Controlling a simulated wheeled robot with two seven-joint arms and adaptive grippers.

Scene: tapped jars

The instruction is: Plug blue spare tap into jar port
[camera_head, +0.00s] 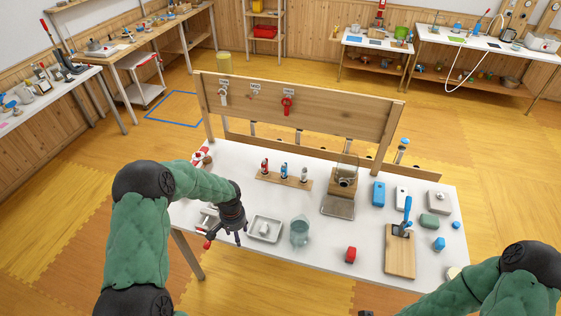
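The blue spare tap (284,171) stands upright in a small wooden rack (268,181), between a red tap (265,168) and another tap (304,175). The clear jar (347,163) sits on a wooden stand (342,188) to the right of the rack. A dark round fitting, apparently its port (344,182), shows low on its front. My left gripper (228,240) points down over the table's front left edge, apart from the rack. Its fingers look spread and nothing shows between them. My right forearm enters at the lower right, and its gripper is out of view.
A metal tray (338,209) lies before the stand. A white dish (265,239) and a glass pitcher (300,231) stand near my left gripper. A wooden board (400,262) with a blue-handled tool (407,211) is at right. A wooden panel (330,113) rises behind.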

